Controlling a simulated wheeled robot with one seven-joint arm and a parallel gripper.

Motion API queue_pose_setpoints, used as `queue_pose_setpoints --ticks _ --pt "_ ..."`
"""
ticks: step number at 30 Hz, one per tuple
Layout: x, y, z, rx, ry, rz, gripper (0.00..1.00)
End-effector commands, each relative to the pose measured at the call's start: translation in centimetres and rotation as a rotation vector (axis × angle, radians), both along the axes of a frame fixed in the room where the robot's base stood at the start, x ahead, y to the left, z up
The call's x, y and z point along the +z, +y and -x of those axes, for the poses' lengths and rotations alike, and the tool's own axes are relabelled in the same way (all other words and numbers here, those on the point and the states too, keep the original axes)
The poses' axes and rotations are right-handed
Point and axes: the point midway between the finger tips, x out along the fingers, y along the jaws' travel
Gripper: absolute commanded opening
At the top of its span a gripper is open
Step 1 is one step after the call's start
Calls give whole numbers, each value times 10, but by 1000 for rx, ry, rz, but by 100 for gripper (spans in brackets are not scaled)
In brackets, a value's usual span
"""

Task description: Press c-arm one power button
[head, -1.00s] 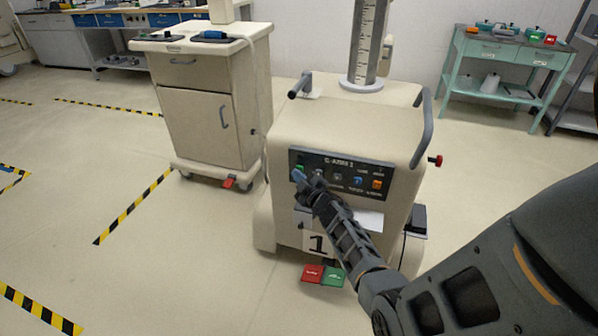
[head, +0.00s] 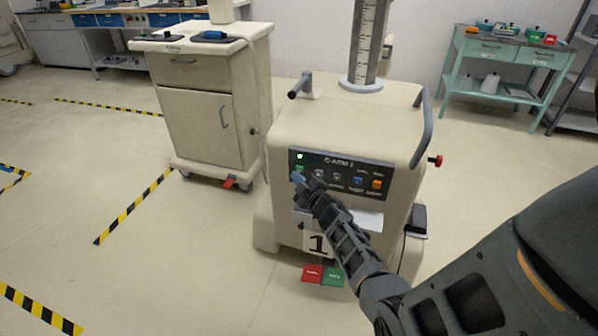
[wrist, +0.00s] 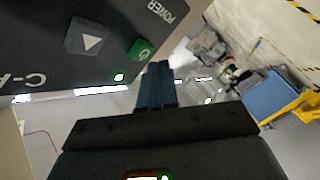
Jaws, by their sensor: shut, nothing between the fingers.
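The C-arm one cart (head: 340,122) is a beige cabinet with a "1" on its front and a dark control panel (head: 337,160). The green power button (head: 299,169) is at the panel's left end; in the wrist view it shows beside the word POWER (wrist: 140,50). A green light (head: 300,156) near it is lit, also in the wrist view (wrist: 119,77). My gripper (head: 298,178) is shut and empty, its tips just below the power button in the head view. In the wrist view the fingertips (wrist: 158,66) appear beside the button, and the button face is uncovered.
Other panel buttons include a grey arrow button (wrist: 88,38), a blue one (head: 358,182) and an orange one (head: 376,184). Red and green pedals (head: 323,275) lie at the cart's foot. A beige drawer cart (head: 205,110) stands left, a teal table (head: 508,62) back right.

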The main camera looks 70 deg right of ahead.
Motion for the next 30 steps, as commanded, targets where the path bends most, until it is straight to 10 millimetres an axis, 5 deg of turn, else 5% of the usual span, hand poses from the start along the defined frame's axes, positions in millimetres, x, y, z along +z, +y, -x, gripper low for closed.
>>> queue_pose_setpoints --ticks 21,30 --pt "-2 54 4 2 -1 1 0" --pt "0 60 5 0 0 0 0"
